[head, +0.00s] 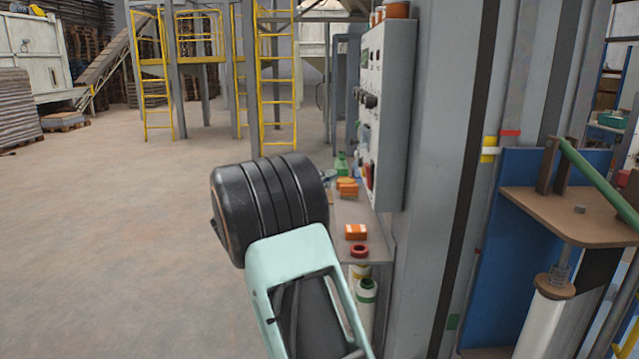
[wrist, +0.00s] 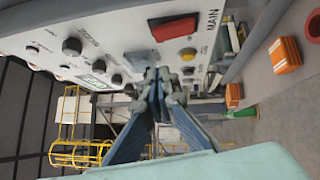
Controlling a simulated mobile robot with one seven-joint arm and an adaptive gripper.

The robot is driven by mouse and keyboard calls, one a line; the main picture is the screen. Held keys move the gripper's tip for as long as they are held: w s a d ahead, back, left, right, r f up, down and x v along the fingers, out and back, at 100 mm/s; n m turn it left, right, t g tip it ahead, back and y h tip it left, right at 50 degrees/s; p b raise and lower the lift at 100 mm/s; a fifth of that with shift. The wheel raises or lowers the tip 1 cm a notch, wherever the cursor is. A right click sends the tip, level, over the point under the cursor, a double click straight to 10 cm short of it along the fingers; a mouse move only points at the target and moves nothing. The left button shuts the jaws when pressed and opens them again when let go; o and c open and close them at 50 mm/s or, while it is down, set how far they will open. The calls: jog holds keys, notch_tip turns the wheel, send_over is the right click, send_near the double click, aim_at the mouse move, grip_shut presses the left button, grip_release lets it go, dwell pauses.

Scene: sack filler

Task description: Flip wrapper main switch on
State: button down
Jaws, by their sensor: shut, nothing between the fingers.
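The grey control panel (wrist: 110,50) fills the top of the wrist view, tilted, with the label MAIN at its right end. A red rectangular switch (wrist: 173,28) sits beside that label; I cannot tell whether it is on or off. My gripper (wrist: 158,76) is shut and empty, its tips just below the panel's face near the switch and a yellow button (wrist: 188,54). I cannot tell whether they touch the panel. In the head view the panel (head: 399,115) is seen nearly edge-on, and my arm hides the fingers.
Below the panel a shelf (head: 375,242) holds orange boxes (head: 356,232) and a red ring (head: 359,251). Several black knobs (wrist: 72,47) line the panel. A grey column (head: 440,180) stands to its right. Open floor (head: 120,230) lies on the left.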

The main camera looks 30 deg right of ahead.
aim_at(368, 176)
jog(key=d+r, duration=0.1)
jog(key=d, duration=0.6)
jog(key=shift+d, duration=0.25)
jog(key=shift+s+r, duration=0.1)
jog(key=shift+r, duration=0.05)
jog(key=shift+s+d+r+m+g+y+b, duration=0.1)
jog(key=shift+d+r+m+g+y+b, duration=0.2)
jog(key=shift+m+y, duration=0.25)
jog(key=shift+s+d+r+m+g+y+b, duration=0.1)
jog(key=shift+d+r+m+g+y+b, duration=0.15)
jog(key=shift+m+y, duration=0.25)
jog(key=shift+a, duration=0.2)
